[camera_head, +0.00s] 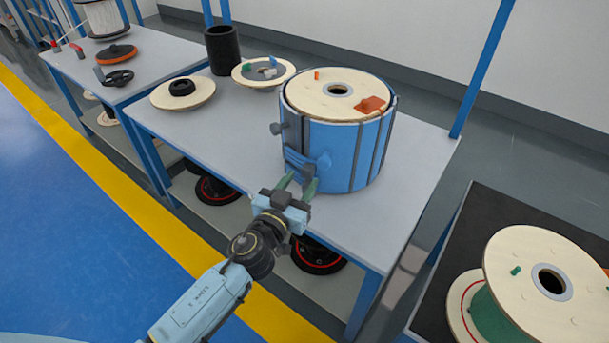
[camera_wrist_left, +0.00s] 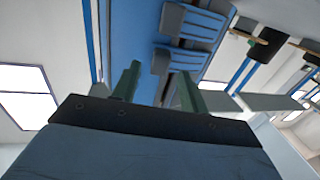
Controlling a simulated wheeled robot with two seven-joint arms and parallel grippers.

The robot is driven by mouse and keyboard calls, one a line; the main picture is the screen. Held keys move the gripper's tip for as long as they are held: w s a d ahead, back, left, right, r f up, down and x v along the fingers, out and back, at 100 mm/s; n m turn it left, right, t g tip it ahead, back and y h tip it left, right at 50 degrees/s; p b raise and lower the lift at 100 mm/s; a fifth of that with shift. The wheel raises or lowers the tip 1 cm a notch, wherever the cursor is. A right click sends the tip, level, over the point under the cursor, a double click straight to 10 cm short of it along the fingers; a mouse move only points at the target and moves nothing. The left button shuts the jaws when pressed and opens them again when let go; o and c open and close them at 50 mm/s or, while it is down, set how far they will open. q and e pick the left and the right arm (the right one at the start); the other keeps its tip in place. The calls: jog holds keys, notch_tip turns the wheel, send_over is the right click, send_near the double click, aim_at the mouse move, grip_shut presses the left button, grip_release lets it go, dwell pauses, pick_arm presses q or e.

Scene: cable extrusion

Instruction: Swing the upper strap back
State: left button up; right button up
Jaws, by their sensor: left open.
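A large drum with a blue jacket (camera_head: 338,157) and dark vertical bands stands on the grey table. Blue-grey straps (camera_head: 303,162) with a rounded end piece (camera_head: 325,160) lie across its front left side. Which one is the upper strap is hard to tell. In the left wrist view, two grey-blue strap pieces (camera_wrist_left: 193,24) show against the blue surface. My left gripper (camera_head: 297,184) is open in front of the drum's lower front, close to the straps. Its green fingers (camera_wrist_left: 159,82) are spread with nothing between them. My right gripper is out of view.
The drum's wooden top (camera_head: 312,101) carries an orange piece (camera_head: 372,104). Behind it on the table (camera_head: 235,137) are flat wooden discs (camera_head: 204,95) and a black cylinder (camera_head: 222,50). A wooden spool (camera_head: 510,270) stands at the lower right. A blue post (camera_head: 482,68) rises at the table's back right.

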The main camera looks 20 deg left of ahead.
aim_at(298, 164)
pick_arm(q)
jog(key=shift+w+d, duration=0.15)
jog(key=shift+w, duration=0.6)
jog(key=shift+w+d, duration=0.1)
jog(key=shift+w, duration=0.6)
grip_shut()
